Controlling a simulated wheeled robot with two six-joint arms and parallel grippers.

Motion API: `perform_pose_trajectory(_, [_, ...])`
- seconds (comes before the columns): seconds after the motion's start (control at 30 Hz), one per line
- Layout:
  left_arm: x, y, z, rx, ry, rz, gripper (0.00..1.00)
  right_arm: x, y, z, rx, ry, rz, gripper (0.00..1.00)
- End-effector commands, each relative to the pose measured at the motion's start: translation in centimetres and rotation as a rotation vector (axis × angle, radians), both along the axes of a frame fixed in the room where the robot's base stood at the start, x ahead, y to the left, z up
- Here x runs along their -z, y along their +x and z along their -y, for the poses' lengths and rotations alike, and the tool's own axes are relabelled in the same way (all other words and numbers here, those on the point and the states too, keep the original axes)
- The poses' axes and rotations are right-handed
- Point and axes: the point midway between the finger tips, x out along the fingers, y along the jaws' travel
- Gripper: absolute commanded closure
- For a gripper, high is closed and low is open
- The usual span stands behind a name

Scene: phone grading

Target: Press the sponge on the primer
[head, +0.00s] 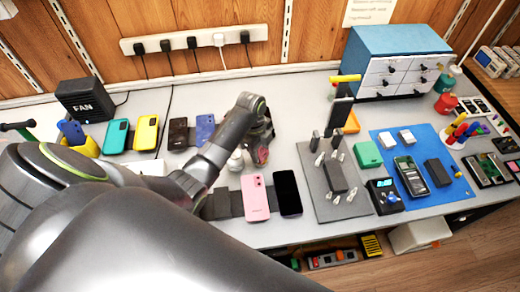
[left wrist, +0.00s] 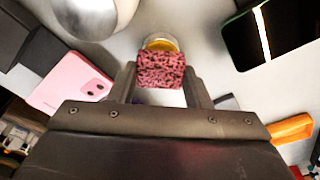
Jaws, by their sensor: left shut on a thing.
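My left gripper (head: 262,148) is low over the bench. In the left wrist view it (left wrist: 163,88) is shut on a dark pink, speckled sponge (left wrist: 160,70). The sponge also shows as a small reddish patch in the head view (head: 262,156). A small round pot with amber-yellow content, which looks like the primer (left wrist: 162,43), is just beyond the sponge in the left wrist view. The sponge covers part of it; I cannot tell whether they touch. I cannot make the pot out in the head view. My right gripper is not in view.
A round, pale container (head: 235,160) stands close to the left of my gripper. A pink phone (head: 255,198) and a black phone (head: 287,192) lie in front. A grey stand plate (head: 325,205) is to the right. Several phones lie in a row at the back left.

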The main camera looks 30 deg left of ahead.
Motion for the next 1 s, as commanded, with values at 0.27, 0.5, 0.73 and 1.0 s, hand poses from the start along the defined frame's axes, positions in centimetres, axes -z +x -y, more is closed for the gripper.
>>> perform_pose_trajectory(0.27, [0.1, 0.0, 0.0, 0.000, 0.000, 0.000, 0.74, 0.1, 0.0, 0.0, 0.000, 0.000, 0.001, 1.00])
perform_pose_trajectory(0.5, [0.4, 0.0, 0.0, 0.000, 0.000, 0.000, 0.74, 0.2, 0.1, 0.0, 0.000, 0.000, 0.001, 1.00])
perform_pose_trajectory(0.73, [0.7, 0.0, 0.0, 0.000, 0.000, 0.000, 0.74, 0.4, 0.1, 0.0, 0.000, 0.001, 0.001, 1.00])
perform_pose_trajectory(1.0, [1.0, 0.0, 0.0, 0.000, 0.000, 0.000, 0.74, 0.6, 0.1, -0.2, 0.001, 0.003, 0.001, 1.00])
